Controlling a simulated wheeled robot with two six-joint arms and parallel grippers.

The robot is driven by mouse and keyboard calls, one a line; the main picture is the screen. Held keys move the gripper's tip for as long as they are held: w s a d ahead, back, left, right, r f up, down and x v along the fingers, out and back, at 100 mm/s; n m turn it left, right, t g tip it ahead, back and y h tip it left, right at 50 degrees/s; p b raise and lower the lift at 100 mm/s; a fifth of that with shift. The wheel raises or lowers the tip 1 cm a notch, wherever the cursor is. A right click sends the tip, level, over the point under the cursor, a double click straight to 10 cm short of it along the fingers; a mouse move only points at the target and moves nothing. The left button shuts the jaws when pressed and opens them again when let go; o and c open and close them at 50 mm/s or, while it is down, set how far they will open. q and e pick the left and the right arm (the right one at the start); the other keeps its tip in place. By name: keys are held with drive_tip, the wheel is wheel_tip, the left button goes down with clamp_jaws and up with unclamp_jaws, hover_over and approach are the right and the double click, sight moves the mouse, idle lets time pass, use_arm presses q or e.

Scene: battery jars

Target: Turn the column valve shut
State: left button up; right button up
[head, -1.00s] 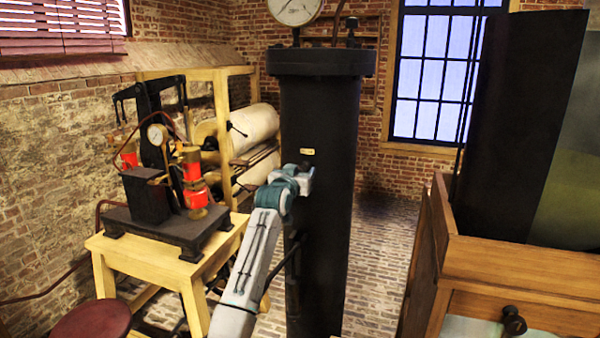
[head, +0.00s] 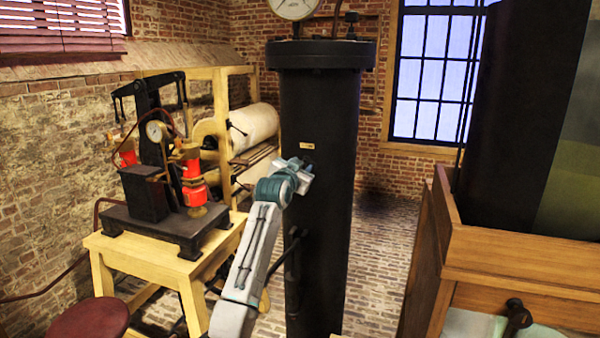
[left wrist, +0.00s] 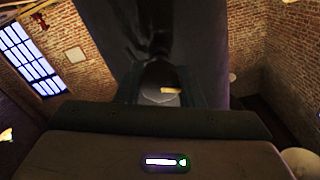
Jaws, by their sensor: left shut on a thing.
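The tall black column (head: 322,215) stands in the middle of the head view. My left gripper (head: 305,172) is at the column's front left face, just below a small brass plate (head: 307,146). It is shut on a part there, which I take to be the column valve; the gripper hides it in the head view. In the left wrist view, the dark column (left wrist: 205,45) rises ahead. A small brass-coloured piece (left wrist: 170,91) shows near the fingers, too dark to tell more. My right gripper is not in view.
A dark rod-like part (head: 293,262) is on the column's left side, close to my left arm. A wooden table (head: 150,258) with an apparatus stands left. A red round stool (head: 90,320) is at the lower left. A wooden cabinet (head: 520,262) stands right of the column.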

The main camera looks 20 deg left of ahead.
use_arm(q)
drive_tip(key=m+b, duration=0.1)
drive_tip(key=m, duration=0.1)
drive_tip(key=shift+f+m, duration=0.15)
drive_tip(key=shift+m, duration=0.25)
drive_tip(key=m+b, duration=0.2)
drive_tip(key=m, duration=0.1)
drive_tip(key=shift+d+m, duration=0.1)
drive_tip(key=shift+m, duration=0.2)
drive_tip(key=m+b, duration=0.1)
drive_tip(key=m, duration=0.4)
drive_tip(key=shift+f+b, duration=0.1)
drive_tip(key=shift+b, duration=0.25)
drive_tip(key=shift+m, duration=0.9)
drive_tip(key=shift+m+b, duration=0.3)
drive_tip(key=shift+b, duration=0.05)
drive_tip(key=shift+f, duration=0.1)
drive_tip(key=o, duration=0.9)
drive_tip(key=shift+o, duration=0.2)
drive_tip(key=shift+s, duration=0.2)
